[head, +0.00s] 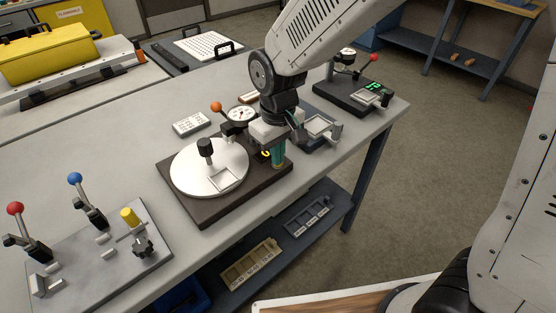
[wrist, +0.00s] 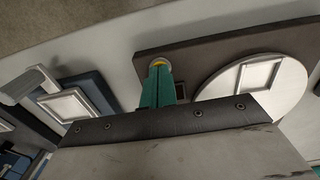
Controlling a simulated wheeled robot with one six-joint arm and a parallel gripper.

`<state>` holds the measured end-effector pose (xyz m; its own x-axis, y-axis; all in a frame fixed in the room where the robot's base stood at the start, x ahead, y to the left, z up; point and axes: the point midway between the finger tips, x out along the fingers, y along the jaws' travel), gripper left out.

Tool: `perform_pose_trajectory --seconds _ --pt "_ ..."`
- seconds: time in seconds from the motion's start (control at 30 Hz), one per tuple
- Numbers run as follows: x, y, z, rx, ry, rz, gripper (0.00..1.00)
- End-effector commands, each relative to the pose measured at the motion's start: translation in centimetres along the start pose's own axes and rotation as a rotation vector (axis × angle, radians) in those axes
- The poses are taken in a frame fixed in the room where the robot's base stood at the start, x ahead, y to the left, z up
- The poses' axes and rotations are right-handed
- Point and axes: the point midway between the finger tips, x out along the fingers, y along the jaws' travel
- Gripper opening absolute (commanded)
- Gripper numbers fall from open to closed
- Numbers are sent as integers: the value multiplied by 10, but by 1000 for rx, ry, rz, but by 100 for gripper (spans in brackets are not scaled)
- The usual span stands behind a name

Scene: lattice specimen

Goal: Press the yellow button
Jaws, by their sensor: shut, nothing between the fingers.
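The yellow button (wrist: 158,62) shows in the wrist view as a small yellow disc in a pale ring, near the edge of a dark brown base (wrist: 215,43). My gripper (wrist: 157,72) is shut and empty, its teal fingers together with their tips right at the button and covering part of it. Whether the tips touch it or hover just above, I cannot tell. In the head view my gripper (head: 278,164) points down at the right end of the same base (head: 205,213), and its fingers largely hide the button.
A white turntable (head: 190,184) with a black knob and a dial gauge (head: 242,114) stand beside my gripper on the base. A second dark device (head: 352,97) is behind to the right. A grey plate with levers and a yellow knob (head: 129,216) is at front left.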

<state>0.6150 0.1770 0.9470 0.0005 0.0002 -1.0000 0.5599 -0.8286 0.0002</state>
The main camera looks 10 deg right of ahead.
Motion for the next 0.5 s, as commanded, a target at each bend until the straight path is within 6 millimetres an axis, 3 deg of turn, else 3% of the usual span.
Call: perform_pose_trajectory --seconds 0.5 --pt "-40 0 0 0 1 0 0"
